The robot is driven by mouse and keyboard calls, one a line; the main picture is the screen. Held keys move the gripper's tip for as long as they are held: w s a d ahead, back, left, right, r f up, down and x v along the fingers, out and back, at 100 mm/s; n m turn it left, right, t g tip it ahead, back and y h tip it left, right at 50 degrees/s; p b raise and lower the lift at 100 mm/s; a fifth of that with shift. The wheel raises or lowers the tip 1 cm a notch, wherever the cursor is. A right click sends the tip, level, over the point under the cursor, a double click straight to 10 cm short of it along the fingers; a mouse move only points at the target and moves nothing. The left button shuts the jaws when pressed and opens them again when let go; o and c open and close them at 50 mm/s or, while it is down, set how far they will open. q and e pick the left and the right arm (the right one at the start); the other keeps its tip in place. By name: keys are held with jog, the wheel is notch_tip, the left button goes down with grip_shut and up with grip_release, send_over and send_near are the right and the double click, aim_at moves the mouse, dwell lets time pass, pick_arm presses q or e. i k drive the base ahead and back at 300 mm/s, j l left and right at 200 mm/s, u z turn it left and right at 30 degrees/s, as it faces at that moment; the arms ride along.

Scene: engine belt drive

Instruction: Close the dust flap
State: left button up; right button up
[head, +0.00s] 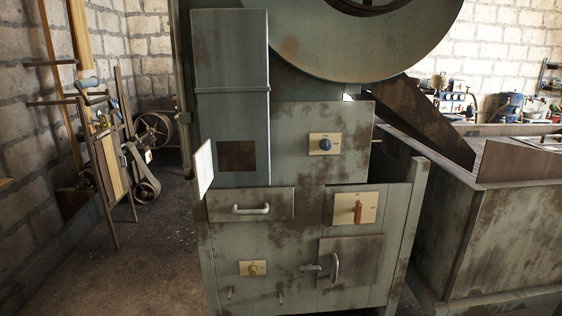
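A green, rust-stained machine cabinet (288,240) fills the middle of the head view. A brown panel with a curved metal handle (360,260) sits low on its right side, with a short latch-like bar (310,267) at its left edge. A thin pale plate (203,169) sticks out at the left edge of the tall column, beside a dark rusty square (236,155). I cannot tell for sure which of these is the dust flap, or whether the brown panel is fully shut. Neither gripper is in view.
A drawer with a handle (251,205), a blue knob (325,144), an orange lever (358,212) and a yellow knob (252,268) are on the front. A large wheel (365,45) is above.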

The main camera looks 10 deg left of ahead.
aim_at(203, 172)
jog(key=k+j, duration=0.1)
jog(key=j, duration=0.95)
jog(key=k+j, duration=0.15)
jog(key=j, duration=0.4)
